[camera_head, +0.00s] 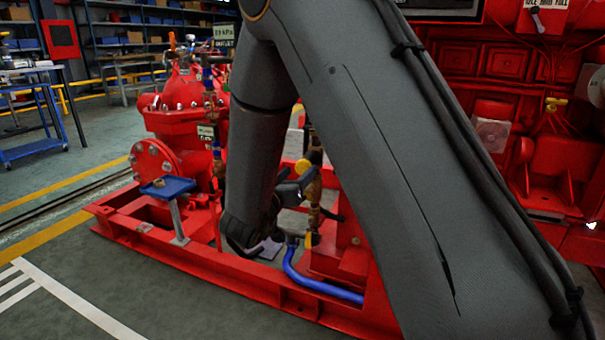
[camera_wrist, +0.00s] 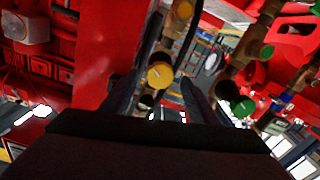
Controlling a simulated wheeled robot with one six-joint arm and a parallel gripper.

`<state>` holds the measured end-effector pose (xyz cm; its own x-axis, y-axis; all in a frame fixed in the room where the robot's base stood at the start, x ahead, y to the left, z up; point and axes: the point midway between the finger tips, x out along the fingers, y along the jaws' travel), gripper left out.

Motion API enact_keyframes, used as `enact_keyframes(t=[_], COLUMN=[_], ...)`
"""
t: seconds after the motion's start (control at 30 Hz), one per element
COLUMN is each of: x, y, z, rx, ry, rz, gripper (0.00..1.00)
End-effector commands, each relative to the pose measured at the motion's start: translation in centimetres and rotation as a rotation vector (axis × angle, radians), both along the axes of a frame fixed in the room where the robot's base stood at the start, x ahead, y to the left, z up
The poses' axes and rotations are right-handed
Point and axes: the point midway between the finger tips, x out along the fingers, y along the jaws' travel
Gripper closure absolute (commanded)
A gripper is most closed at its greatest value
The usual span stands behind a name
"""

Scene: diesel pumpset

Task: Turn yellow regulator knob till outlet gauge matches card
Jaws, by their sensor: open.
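In the wrist view a round yellow knob (camera_wrist: 160,75) sits on brass-coloured pipework, between the two dark fingers of my gripper (camera_wrist: 164,90). The fingers are apart, one on each side of the knob, and I cannot tell whether either touches it. In the head view my gripper (camera_head: 293,191) is low beside the brass pipework, partly hidden by my arm. A yellow round part (camera_head: 304,166) is just above it.
A blue hose (camera_head: 318,288) curves over the red skid frame (camera_head: 195,262) below my gripper. A small blue tray (camera_head: 168,187) stands on a post at left. In the wrist view green-capped brass fittings (camera_wrist: 243,106) are at right. The floor at front left is clear.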

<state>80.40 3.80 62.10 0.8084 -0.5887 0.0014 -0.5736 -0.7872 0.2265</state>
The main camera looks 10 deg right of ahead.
Motion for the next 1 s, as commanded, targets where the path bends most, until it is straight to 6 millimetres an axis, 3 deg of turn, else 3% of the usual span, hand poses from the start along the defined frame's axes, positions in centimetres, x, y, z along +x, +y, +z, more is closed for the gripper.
enact_keyframes(t=[0.3,0.63,0.9,1.0], x=[3.1,3.4,3.4,3.4], y=[-2.3,-2.5,-2.5,-2.5], z=[-0.1,0.0,-0.1,0.0], rx=[0.0,0.0,0.0,-0.001], ry=[0.001,0.002,0.002,0.002], rz=[-0.001,0.002,0.002,0.002], gripper=[0.46,0.46,0.87,0.87])
